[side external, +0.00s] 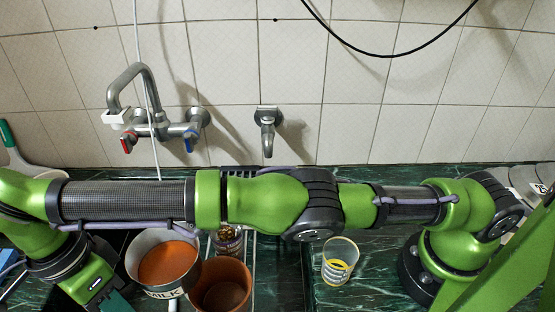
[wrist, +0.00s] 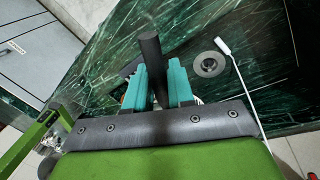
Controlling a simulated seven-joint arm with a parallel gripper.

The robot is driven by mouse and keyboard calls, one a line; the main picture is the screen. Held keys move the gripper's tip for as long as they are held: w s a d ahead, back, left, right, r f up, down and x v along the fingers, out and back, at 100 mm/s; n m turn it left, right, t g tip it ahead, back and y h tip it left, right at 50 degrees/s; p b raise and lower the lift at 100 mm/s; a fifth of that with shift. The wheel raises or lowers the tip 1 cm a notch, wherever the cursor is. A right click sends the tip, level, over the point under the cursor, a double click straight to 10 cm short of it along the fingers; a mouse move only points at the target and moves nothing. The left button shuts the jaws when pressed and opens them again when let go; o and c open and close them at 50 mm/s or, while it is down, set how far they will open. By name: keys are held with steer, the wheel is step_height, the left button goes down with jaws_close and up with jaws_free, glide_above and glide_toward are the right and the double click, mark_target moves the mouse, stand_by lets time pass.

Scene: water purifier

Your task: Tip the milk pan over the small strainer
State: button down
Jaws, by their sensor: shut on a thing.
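The milk pan (side external: 168,262) is in the side external view at lower left, a pale round pan marked MILK with an orange-brown inside. It looks about upright, beside and partly over a brown pot (side external: 222,290). In the wrist view my gripper (wrist: 157,70) has its teal fingers shut on a dark rod, the pan's handle (wrist: 150,45). The pan's bowl is hidden in that view. In the side external view the gripper's teal part (side external: 118,302) is cut off by the bottom edge. I cannot pick out the small strainer for sure.
A clear glass with yellow bands (side external: 340,262) stands on the dark green counter (side external: 380,262). A jar (side external: 228,240) stands behind the pot. A double-handled tap (side external: 155,120) and a single tap (side external: 267,125) are on the tiled wall. The wrist view shows a grey ring (wrist: 208,65) and a white-tipped rod (wrist: 223,46).

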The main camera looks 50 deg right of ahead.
mark_target(130, 253)
steer(key=shift+w+m, duration=0.1)
steer(key=shift+m, duration=0.5)
steer(key=shift+w+d+r, duration=0.1)
steer(key=shift+w+r, duration=0.05)
steer(key=shift+r, duration=0.2)
steer(key=shift+d+r+y, duration=0.75)
steer(key=shift+r+y, duration=0.15)
steer(key=shift+y, duration=0.1)
steer(key=shift+w+d+r+n+g+y, duration=0.15)
steer(key=shift+w+d+r+g+y, duration=0.1)
steer(key=shift+d+r+y, duration=0.6)
steer(key=shift+w+d+r+n+g+y, duration=0.15)
steer(key=shift+d+r+g+y, duration=0.1)
steer(key=shift+d+r+y, duration=0.6)
steer(key=shift+d+r, duration=0.15)
steer(key=shift+d, duration=0.1)
steer(key=shift+y, duration=0.8)
steer(key=shift+w+d+r+p, duration=0.15)
steer(key=shift+d+r+p, duration=0.05)
steer(key=shift+d+r, duration=0.55)
steer(key=shift+w+d+r+p, duration=0.15)
steer(key=shift+d+r, duration=0.4)
steer(key=shift+d, duration=0.4)
